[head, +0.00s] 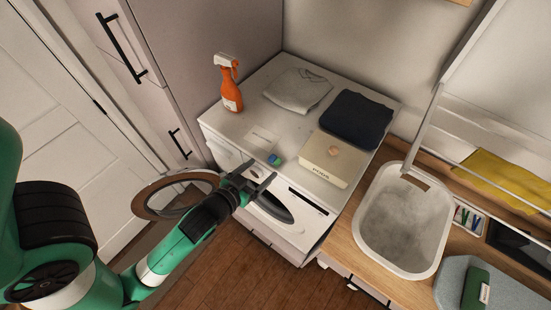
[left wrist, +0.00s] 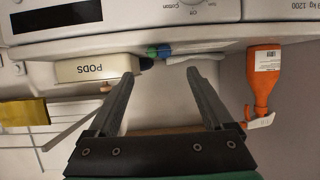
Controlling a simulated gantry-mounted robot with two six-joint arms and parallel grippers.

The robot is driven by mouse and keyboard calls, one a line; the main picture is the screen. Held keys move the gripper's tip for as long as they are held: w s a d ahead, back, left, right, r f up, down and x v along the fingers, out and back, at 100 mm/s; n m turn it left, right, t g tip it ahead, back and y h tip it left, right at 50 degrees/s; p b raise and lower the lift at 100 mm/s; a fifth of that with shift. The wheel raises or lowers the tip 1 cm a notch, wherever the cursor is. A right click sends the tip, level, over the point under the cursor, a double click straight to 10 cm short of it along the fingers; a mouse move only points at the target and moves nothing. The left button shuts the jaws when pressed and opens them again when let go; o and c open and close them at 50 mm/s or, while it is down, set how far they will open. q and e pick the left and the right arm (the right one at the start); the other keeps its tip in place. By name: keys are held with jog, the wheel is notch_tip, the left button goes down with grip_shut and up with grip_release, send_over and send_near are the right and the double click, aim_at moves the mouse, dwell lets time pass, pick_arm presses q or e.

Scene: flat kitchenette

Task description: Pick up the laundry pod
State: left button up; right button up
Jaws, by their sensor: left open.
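The laundry pod (head: 275,160), small and green-blue with a little orange, lies on the white top of the washing machine near its front edge. It also shows in the left wrist view (left wrist: 158,51), between and beyond the fingertips. My left gripper (head: 260,172) is open and empty, in front of the machine's front edge and close to the pod, apart from it. The fingers (left wrist: 158,73) show spread in the left wrist view, which is upside down. My right gripper is not in view.
A PODS box (head: 328,159) stands right of the pod. An orange spray bottle (head: 229,86), a grey folded cloth (head: 298,91) and a dark folded cloth (head: 356,120) are on the same top. The round washer door (head: 160,194) is open at left. A white basin (head: 402,222) stands at right.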

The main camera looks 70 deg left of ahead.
aim_at(273, 161)
pick_arm(q)
jog(key=x, duration=0.7)
jog(key=shift+w+a+f, duration=0.1)
jog(key=shift+f, duration=0.15)
jog(key=c, duration=0.9)
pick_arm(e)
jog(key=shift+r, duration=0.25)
